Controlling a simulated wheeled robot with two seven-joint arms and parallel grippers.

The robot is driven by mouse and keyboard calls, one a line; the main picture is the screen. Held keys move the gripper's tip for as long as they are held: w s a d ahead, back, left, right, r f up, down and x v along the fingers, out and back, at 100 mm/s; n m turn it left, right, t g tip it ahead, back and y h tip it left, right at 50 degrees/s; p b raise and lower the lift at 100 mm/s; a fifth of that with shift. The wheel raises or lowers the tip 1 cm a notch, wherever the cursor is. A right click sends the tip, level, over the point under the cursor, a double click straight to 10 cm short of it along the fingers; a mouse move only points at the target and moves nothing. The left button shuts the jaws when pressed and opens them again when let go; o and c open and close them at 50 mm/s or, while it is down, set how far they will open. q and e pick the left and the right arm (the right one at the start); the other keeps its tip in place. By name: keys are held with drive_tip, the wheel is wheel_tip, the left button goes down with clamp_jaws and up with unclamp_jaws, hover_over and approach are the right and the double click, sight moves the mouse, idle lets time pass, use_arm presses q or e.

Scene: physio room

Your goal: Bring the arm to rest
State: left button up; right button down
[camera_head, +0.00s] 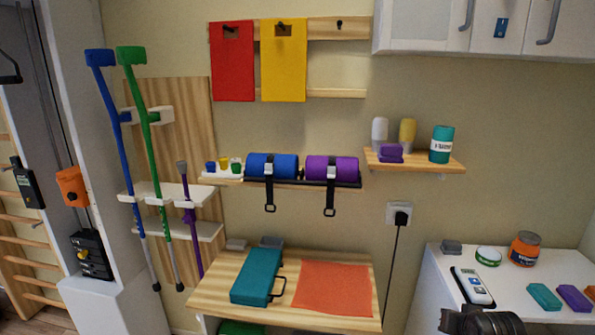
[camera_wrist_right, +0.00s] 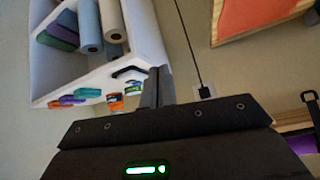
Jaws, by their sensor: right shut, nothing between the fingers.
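The right wrist view shows my right gripper (camera_wrist_right: 158,88) as dark fingers closed together, with nothing between them. In the head view, dark parts of my right arm come in at the bottom right, in front of the white counter (camera_head: 440,315). My left gripper and arm are not in view.
A wooden table (camera_head: 215,292) holds a teal case (camera_head: 257,275) and an orange mat (camera_head: 333,288). Blue (camera_head: 98,120) and green crutches (camera_head: 150,140) stand at left. The counter carries an orange-labelled jar (camera_head: 524,249) and teal (camera_head: 543,296) and purple blocks (camera_head: 573,297).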

drive_tip(key=s+a+f+n+g+y, duration=0.15)
drive_tip(key=s+a+f, duration=0.3)
drive_tip(key=s, duration=0.55)
drive_tip(key=s+a+f+n+g, duration=0.2)
drive_tip(key=s+a+f+n, duration=0.15)
drive_tip(key=s+f, duration=0.45)
drive_tip(key=s+a+f+n+g+y, duration=0.15)
drive_tip(key=s+a+f, duration=0.3)
drive_tip(key=s, duration=0.75)
wheel_tip(320, 180, down, 24)
drive_tip(key=g, duration=0.1)
drive_tip(key=s+d+f+g, duration=0.1)
drive_tip(key=s+d+f, duration=0.1)
drive_tip(key=s+f, duration=1.5)
drive_tip(key=shift+s+d+n, duration=0.3)
drive_tip(key=shift+n, duration=0.05)
